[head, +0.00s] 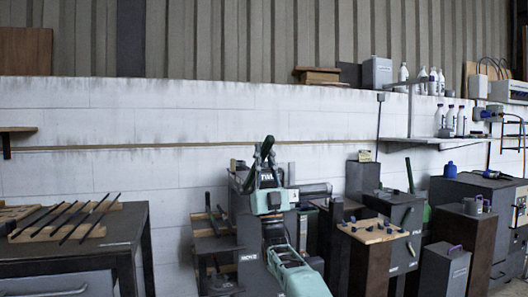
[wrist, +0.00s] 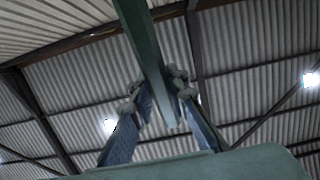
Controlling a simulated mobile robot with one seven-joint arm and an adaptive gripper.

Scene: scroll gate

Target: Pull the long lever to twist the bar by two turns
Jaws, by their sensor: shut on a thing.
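The long green lever (wrist: 138,38) runs from the top edge of the wrist view down between my fingers. My gripper (wrist: 158,92) is shut on it, one blue-grey finger on each side. In the head view my gripper (head: 264,158) is raised in front of the white wall, with a dark green bar (head: 267,145) at its top. My arm hides much of what stands behind it. The bar that the lever twists cannot be made out, and its turn cannot be told.
A dark table (head: 110,250) with a wooden rack (head: 70,222) of black rods stands at the left. Several dark pedestals crowd the right, one with a wooden top (head: 372,233) bearing small blue parts. A wall shelf (head: 440,139) holds white bottles.

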